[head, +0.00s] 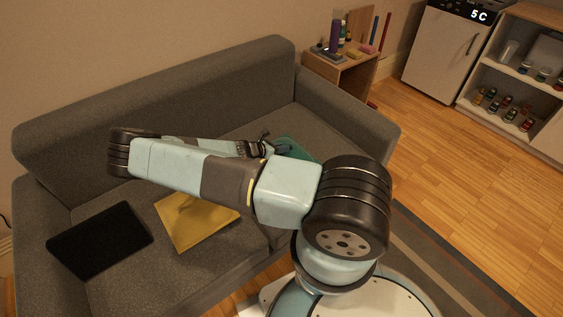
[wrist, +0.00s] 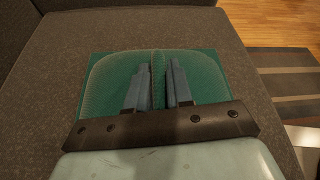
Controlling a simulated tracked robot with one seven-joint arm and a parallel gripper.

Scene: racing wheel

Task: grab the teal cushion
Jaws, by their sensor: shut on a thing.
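The teal cushion (wrist: 112,78) lies on the grey sofa seat. In the wrist view it sits between and around my gripper's fingers, with a raised fold pinched between them. My gripper (wrist: 158,80) is shut on that fold. In the head view only part of the teal cushion (head: 296,149) shows behind my arm, on the right half of the seat. My gripper (head: 272,143) is partly visible there beside the cushion. The cushion's near part is hidden by the gripper body in the wrist view.
A mustard yellow cushion (head: 196,222) and a black flat item (head: 100,241) lie on the left half of the sofa (head: 160,90). A small wooden side table (head: 342,66) with bottles stands past the right armrest.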

